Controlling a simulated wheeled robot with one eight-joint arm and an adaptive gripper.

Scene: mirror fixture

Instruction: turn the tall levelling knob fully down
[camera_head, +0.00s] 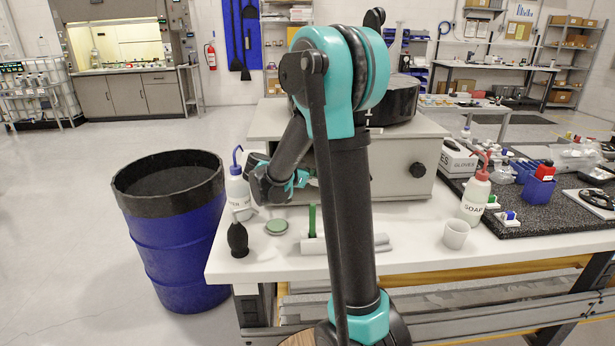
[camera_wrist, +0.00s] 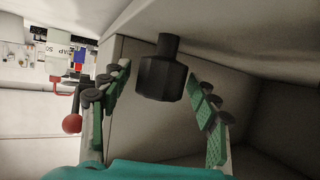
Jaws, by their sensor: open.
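The black knob (camera_wrist: 162,72), tall and faceted with a narrower neck, shows in the wrist view against the grey fixture. My gripper (camera_wrist: 158,82) is open, with one green-padded finger on each side of the knob. Gaps show between the knob and both fingers, so I see no contact. In the head view my gripper (camera_head: 303,178) is at the front left of the grey box fixture (camera_head: 270,125), partly behind my arm. The tall knob is hidden there.
A red ball-ended lever (camera_wrist: 72,123) is beside the left finger. A white wash bottle (camera_head: 238,192), black blower (camera_head: 237,239) and green-topped tin (camera_head: 276,227) stand left on the bench. A soap bottle (camera_head: 474,200) and white cup (camera_head: 455,234) stand right.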

